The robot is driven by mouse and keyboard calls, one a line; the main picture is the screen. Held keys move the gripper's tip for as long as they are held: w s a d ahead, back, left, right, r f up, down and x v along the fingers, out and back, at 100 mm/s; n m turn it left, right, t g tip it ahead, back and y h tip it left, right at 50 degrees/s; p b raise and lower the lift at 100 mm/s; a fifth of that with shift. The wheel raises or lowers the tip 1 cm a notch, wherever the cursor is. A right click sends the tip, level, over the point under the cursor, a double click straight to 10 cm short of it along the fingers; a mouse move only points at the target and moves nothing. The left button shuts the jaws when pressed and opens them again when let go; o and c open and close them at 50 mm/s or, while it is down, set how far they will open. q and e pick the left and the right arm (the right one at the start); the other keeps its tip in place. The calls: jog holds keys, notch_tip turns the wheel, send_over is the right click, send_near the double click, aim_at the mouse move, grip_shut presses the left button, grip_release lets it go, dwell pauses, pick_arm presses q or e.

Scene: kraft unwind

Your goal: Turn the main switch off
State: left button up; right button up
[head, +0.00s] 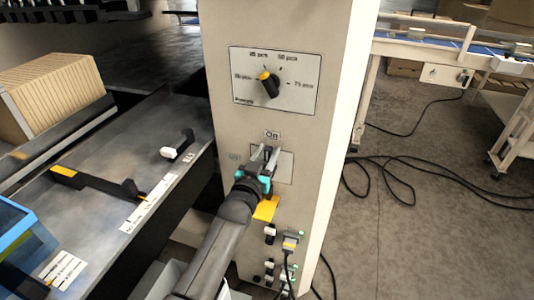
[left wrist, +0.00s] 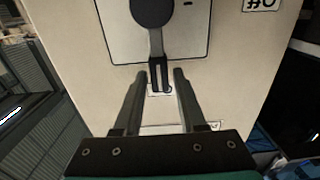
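The main switch sits on a light plate (head: 286,166) on the front of the beige cabinet (head: 225,120), with an "On" label (head: 272,134) above it and a fainter label at its left. In the left wrist view it shows as a dark round hub (left wrist: 152,10) with a lever (left wrist: 160,74). The lever points toward the small label that looks like the upside-down "On". My left gripper (head: 265,155) is open, with its fingers (left wrist: 160,80) on either side of the lever's end. Contact cannot be told. In the head view my gripper hides much of the switch. My right gripper is not in view.
A dial (head: 270,85) with piece-count marks is above the switch. Small buttons and sockets (head: 270,233) with cables are below. A metal table (head: 100,200) with black holders is at the left. Cables (head: 400,180) lie on the floor at the right, near a conveyor frame (head: 420,50).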

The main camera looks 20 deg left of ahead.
pick_arm(q)
grip_shut()
dwell(1.1)
